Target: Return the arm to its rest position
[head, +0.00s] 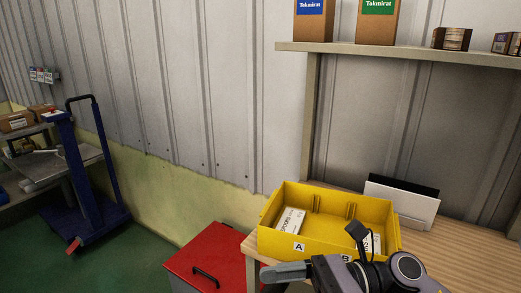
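My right arm enters at the lower right of the head view, in front of the yellow bin (275,216). Its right gripper (280,273) points left, with a grey finger showing near the table's front left corner. The finger gap does not show, so I cannot tell whether it is open. I see nothing held in it. My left arm and gripper are out of view. The bin is marked A and B at the front. A white box (290,221) lies tilted in compartment A, and another white box (371,243) is partly hidden behind my arm in compartment B.
The wooden table (470,255) is clear to the right. A white holder (401,205) stands behind the bin. A shelf (400,52) with boxes and cans hangs above. A red cabinet (212,254) stands left of the table, and a blue trolley (90,190) stands farther left.

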